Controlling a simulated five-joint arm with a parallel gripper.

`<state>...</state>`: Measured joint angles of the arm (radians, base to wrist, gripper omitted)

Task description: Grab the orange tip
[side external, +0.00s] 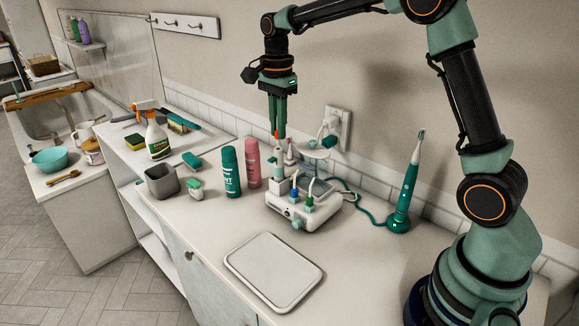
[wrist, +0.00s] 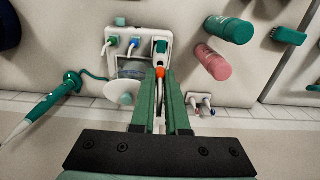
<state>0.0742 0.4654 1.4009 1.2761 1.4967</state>
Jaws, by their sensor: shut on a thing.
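The orange tip (side external: 276,134) tops a slim white handpiece (side external: 278,157) that stands upright in the left slot of a white dental unit (side external: 317,216). My gripper (side external: 277,136) points straight down over it, its green fingers shut on the orange tip. In the wrist view the orange tip (wrist: 160,72) shows between the ends of my gripper's fingers (wrist: 161,78). The handpiece's lower part still sits in the unit (wrist: 127,40). The fingers hide part of the tip.
A green bottle (side external: 229,172) and a pink bottle (side external: 252,163) stand close left of the unit. An electric toothbrush (side external: 407,187) stands to the right. Small brush heads (wrist: 203,101) are beside the fingers. A flat tray (side external: 273,271) lies in front.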

